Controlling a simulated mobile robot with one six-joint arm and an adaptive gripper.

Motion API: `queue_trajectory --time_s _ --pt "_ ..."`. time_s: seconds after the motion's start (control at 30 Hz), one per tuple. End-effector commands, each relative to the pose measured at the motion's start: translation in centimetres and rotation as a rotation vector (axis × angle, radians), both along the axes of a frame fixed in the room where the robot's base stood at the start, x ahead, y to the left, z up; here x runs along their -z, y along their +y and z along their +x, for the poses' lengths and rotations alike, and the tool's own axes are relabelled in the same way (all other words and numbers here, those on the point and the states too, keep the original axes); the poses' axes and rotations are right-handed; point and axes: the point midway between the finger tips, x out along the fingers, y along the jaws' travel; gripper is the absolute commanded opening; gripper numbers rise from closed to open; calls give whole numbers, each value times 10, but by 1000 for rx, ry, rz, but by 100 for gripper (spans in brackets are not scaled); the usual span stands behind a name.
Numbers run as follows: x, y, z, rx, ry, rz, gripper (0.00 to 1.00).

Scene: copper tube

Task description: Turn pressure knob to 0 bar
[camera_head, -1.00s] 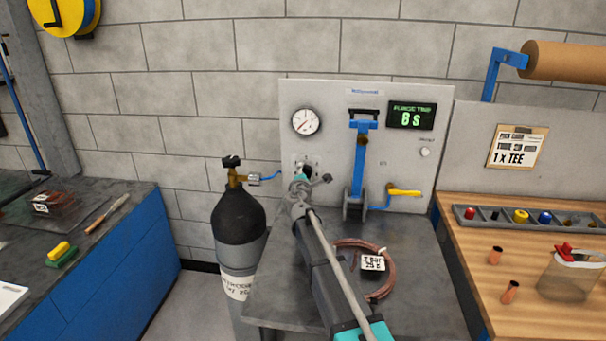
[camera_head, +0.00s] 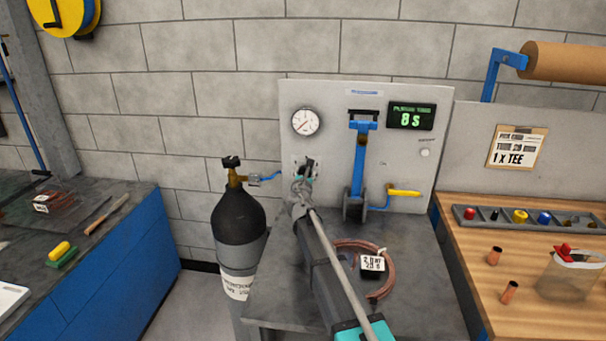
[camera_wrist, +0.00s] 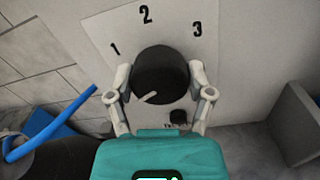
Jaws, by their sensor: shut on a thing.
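The black pressure knob (camera_wrist: 163,70) sits on a white plate marked 1, 2 and 3 in the wrist view. Its pale pointer line lies at the lower left of its face, below the 1. My gripper (camera_wrist: 160,80) has one finger on each side of the knob and is shut on it. In the head view my gripper (camera_head: 304,180) is at the panel (camera_head: 340,103), below the round gauge (camera_head: 305,122), and mostly hides the knob. The gauge's red needle points to the lower left.
A dark gas cylinder (camera_head: 238,218) stands left of my arm. A blue lever (camera_head: 359,160), a yellow-handled valve (camera_head: 404,193) and a green display (camera_head: 411,115) reading 8 s are to the right. A copper coil (camera_head: 383,285) with a tag lies on the bench.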

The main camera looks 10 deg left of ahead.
Motion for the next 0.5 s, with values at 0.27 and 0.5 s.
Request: queue_trajectory --time_s 0.27,0.5 --pt "0 1 0 -1 2 -73 20" --pt "0 1 0 -1 2 -79 20"
